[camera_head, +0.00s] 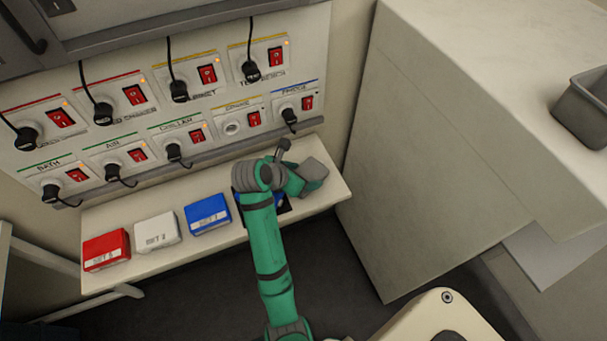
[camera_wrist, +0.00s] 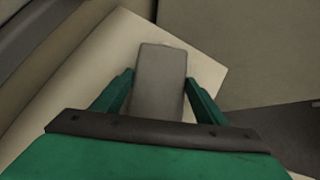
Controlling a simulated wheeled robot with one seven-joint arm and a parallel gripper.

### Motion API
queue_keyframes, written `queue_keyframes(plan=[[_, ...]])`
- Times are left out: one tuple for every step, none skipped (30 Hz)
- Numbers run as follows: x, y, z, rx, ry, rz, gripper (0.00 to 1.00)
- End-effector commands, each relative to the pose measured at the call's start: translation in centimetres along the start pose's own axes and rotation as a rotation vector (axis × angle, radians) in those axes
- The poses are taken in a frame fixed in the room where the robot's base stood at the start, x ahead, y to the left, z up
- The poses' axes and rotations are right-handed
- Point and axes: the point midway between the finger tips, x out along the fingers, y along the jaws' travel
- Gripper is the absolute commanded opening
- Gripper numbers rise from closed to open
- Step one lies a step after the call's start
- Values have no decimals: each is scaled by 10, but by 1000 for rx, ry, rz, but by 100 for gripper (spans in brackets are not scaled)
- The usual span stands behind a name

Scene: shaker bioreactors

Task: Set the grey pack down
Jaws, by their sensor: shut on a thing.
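The grey pack (camera_head: 314,171) is at the right end of the narrow shelf (camera_head: 328,195). In the wrist view the grey pack (camera_wrist: 160,82) stands between the two fingers of my gripper (camera_wrist: 159,92), with the shelf (camera_wrist: 205,75) beneath it. My gripper (camera_head: 299,184) is shut on the pack. I cannot tell whether the pack touches the shelf or is held a little above it. My green arm hides part of the shelf to the left of the pack.
A red pack (camera_head: 106,250), a white pack (camera_head: 157,231) and a blue pack (camera_head: 208,214) lie along the shelf to the left. A panel of switches and plugs (camera_head: 160,100) rises behind. A large cabinet (camera_head: 440,150) stands on the right.

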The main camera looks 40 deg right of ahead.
Motion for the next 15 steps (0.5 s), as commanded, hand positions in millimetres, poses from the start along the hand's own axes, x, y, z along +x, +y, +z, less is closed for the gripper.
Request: queue_keyframes(plan=[[0, 0, 0, 1, -1, 0, 36], [0, 0, 0, 0, -1, 0, 36], [1, 0, -1, 0, -1, 0, 36], [2, 0, -1, 0, -1, 0, 36], [2, 0, -2, 0, 0, 0, 71], [2, 0, -1, 0, 0, 0, 81], [2, 0, -1, 0, 0, 0, 86], [2, 0, -1, 0, 0, 0, 86], [2, 0, -1, 0, 0, 0, 86], [2, 0, -1, 0, 0, 0, 86], [2, 0, -1, 0, 0, 0, 86], [2, 0, -1, 0, 0, 0, 86], [2, 0, -1, 0, 0, 0, 86], [2, 0, -1, 0, 0, 0, 86], [1, 0, -1, 0, 0, 0, 86]])
